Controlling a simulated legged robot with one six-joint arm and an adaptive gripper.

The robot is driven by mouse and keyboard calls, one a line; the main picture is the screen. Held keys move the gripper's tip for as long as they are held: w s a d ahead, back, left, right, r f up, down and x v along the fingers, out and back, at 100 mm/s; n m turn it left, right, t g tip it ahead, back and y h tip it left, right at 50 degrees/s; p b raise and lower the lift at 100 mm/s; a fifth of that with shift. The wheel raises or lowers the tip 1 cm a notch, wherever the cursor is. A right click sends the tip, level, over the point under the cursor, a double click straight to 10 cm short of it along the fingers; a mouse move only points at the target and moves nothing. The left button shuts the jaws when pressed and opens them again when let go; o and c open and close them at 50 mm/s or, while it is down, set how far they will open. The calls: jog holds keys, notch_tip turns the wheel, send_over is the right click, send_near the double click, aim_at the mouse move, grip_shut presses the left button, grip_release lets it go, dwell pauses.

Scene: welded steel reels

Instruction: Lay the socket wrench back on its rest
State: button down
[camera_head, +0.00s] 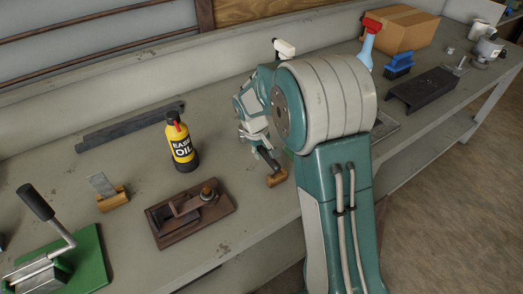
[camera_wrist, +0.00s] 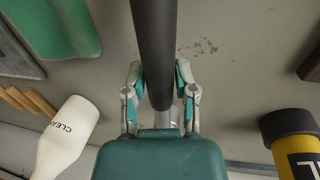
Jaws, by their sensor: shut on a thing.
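My gripper (camera_wrist: 159,82) has its two teal fingers closed on either side of a thick dark handle, which I take to be the socket wrench (camera_wrist: 154,45). The handle runs from the top edge of the wrist view down between the fingers, with a grey metal part behind it; its far end is out of view. In the head view my gripper (camera_head: 262,148) is low over the bench, partly hidden by my arm. A small wooden block (camera_head: 277,179) lies just below it; I cannot tell whether this is the rest or whether anything touches it.
A yellow oil bottle (camera_head: 181,148) and brown wooden fixture (camera_head: 165,226) stand left of the gripper. A white cleaner bottle (camera_wrist: 66,135) and green object (camera_wrist: 58,22) show left in the wrist view. Another wooden block (camera_head: 112,202) holds a metal plate.

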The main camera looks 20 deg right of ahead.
jog(key=shift+f, duration=0.95)
dwell(0.4)
jog(key=shift+c, duration=1.7)
grip_release()
jog(key=shift+s+a+r, duration=0.1)
jog(key=shift+a+r, duration=0.15)
jog(key=shift+r, duration=1.05)
jog(key=shift+s+a+r, duration=0.1)
jog(key=shift+a+r, duration=0.1)
jog(key=shift+r, duration=1.05)
jog(key=shift+a+r, duration=0.25)
jog(key=shift+r, duration=1.15)
